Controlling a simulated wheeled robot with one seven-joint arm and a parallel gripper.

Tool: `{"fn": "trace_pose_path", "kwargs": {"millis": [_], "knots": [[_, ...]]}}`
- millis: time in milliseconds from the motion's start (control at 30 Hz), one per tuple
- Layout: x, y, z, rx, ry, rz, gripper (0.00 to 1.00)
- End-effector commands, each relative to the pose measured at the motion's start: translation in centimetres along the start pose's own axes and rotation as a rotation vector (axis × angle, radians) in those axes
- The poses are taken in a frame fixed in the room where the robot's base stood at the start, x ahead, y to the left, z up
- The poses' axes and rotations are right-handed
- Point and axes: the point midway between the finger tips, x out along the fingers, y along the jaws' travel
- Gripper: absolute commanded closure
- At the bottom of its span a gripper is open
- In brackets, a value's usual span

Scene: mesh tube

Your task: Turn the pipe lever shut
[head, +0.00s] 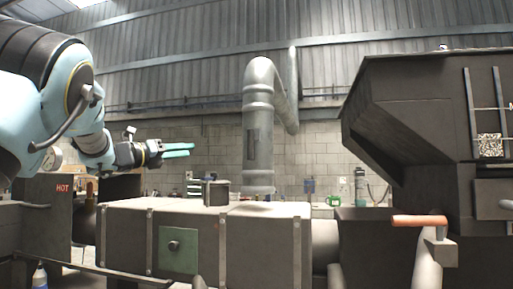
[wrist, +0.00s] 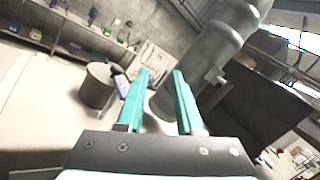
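A lever with an orange-red grip (head: 420,220) lies roughly level at the lower right of the head view. It sits at the top of a grey pipe (head: 428,268) in front of the dark machine. My gripper (head: 191,150) is at the left of the head view, above the long metal box and well away from the lever. In the wrist view my gripper (wrist: 161,73) has its two teal fingers apart with nothing held between them. I cannot make out the orange-red lever in the wrist view.
A thick grey vertical pipe (head: 258,130) stands between my gripper and the lever; it is close beyond the fingers in the wrist view (wrist: 222,30). A dark hopper (head: 410,100) overhangs at right.

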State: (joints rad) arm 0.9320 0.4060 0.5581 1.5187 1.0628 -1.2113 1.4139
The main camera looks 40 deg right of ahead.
Motion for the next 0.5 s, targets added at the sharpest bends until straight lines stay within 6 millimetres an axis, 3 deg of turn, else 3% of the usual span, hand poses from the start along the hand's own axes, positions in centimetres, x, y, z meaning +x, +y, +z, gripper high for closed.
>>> {"fn": "trace_pose_path", "kwargs": {"millis": [33, 100, 200, 300, 500], "knots": [[2.2, -3.3, -1.5, 0.130, 0.080, -0.112, 0.64], [3.8, -6.8, -3.4, 0.277, 0.165, -0.240, 0.64], [4.8, -9.9, -5.4, 0.413, 0.241, -0.368, 0.64], [5.2, -11.5, -6.5, 0.474, 0.276, -0.431, 0.64], [7.2, -12.7, -7.3, 0.486, 0.284, -0.448, 0.64]]}}
